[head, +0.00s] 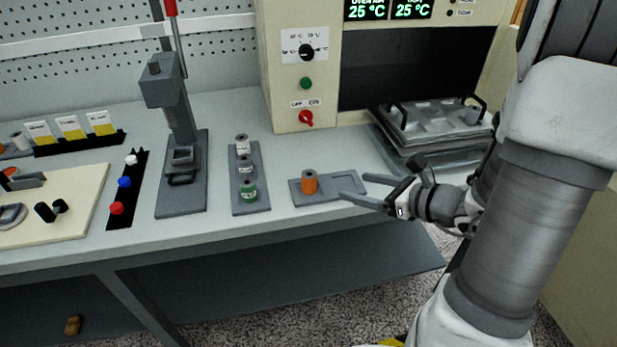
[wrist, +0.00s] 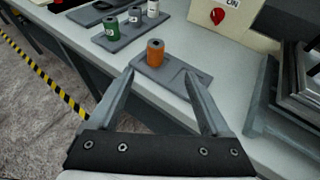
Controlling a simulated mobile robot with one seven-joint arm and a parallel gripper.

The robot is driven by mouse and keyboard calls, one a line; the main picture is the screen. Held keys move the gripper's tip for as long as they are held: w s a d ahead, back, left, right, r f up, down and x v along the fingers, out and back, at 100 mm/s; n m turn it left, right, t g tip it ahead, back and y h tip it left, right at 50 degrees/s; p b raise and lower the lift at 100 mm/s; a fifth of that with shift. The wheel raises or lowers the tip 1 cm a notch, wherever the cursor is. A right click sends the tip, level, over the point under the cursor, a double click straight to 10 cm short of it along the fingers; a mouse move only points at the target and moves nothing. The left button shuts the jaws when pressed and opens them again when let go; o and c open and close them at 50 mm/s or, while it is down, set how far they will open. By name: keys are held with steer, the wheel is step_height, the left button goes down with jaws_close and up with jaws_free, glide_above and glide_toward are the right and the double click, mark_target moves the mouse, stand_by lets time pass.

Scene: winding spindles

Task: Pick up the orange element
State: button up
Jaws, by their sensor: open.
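The orange element (head: 309,182) is a small upright cylinder with a dark top. It stands on the left part of a grey tray (head: 343,182) near the bench's front edge. In the wrist view the orange element (wrist: 155,53) is ahead of my fingertips, roughly between them in the picture. My gripper (head: 352,187) is open and empty, at the right of the tray, with its fingers pointing left toward the orange element. It also shows in the wrist view (wrist: 160,80). A gap remains between fingertips and element.
A grey rack (head: 251,203) with a green spool (head: 248,191) and two whitish ones stands left of the tray. A press (head: 180,150) is further left. An oven (head: 297,80) stands behind, and a metal lidded fixture (head: 432,127) behind my gripper.

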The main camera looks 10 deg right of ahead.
mark_target(315, 182)
steer(key=b+x, duration=0.1)
steer(key=x, duration=0.9)
steer(key=shift+w+a+f, duration=0.1)
steer(key=shift+a+f, duration=0.05)
steer(key=shift+a, duration=0.15)
steer(key=shift+s+f+b+x, duration=0.1)
steer(key=shift+f+b+x, duration=0.05)
steer(key=shift+x, duration=0.75)
steer(key=shift+s+f+b+x, duration=0.1)
steer(key=shift+b+x, duration=0.05)
steer(key=shift+x, duration=0.7)
steer(key=shift+s+f+b+x, duration=0.1)
steer(key=shift+f+b+x, duration=0.05)
steer(key=shift+x, duration=0.75)
steer(key=shift+a, duration=0.2)
jaws_close()
